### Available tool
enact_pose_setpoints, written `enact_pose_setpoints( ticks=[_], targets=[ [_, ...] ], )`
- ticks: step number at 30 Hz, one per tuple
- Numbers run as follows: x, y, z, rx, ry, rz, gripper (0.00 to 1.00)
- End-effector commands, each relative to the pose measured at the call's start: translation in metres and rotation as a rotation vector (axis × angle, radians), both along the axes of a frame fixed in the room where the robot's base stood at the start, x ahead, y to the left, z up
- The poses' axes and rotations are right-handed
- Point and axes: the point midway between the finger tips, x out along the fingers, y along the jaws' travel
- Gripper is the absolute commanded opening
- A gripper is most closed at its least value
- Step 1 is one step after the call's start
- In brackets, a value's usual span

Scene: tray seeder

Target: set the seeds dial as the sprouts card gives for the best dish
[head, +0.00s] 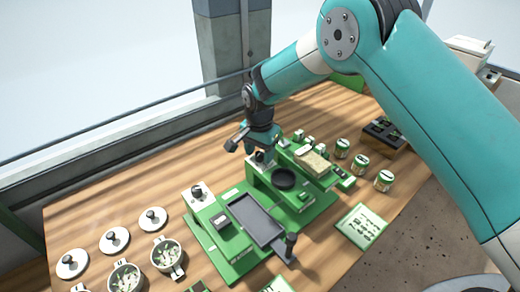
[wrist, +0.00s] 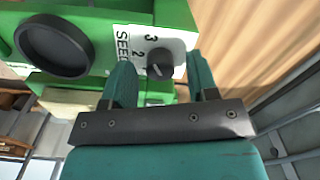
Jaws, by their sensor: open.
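In the wrist view the seeds dial (wrist: 160,63) is a dark round knob on a white plate lettered SEE..., with the numbers 2 and 3 visible. The rest of its scale is hidden. My gripper (wrist: 162,70) is open, its two teal fingers on either side of the dial; I cannot tell if they touch it. In the head view my gripper (head: 250,140) is at the back of the green seeder (head: 238,268). Dishes of sprouts (head: 168,256) stand at the left front. A white card with green marks (head: 362,228) lies at the right, too small to read.
Another dial (head: 198,193) sits at the seeder's left. A grey tray (head: 256,219) lies in the seeder. Lids (head: 115,240) lie behind the dishes. Several jars (head: 361,163) and a dark box (head: 383,134) stand at the right. A second card (head: 278,286) is at the front edge.

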Motion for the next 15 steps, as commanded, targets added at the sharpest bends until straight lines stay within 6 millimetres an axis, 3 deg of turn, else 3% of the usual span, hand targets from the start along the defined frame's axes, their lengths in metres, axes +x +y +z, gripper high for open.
enact_pose_setpoints(
  ticks=[5,11,15],
  targets=[
    [0.0001,0.0002,0.0002,0.0,0.0,0.0,0.54],
    [0.0001,0.0,0.0004,0.0,0.0,0.0,0.08],
    [0.0002,-0.0001,0.0005,0.0,0.0,0.001,0.04]
  ],
)
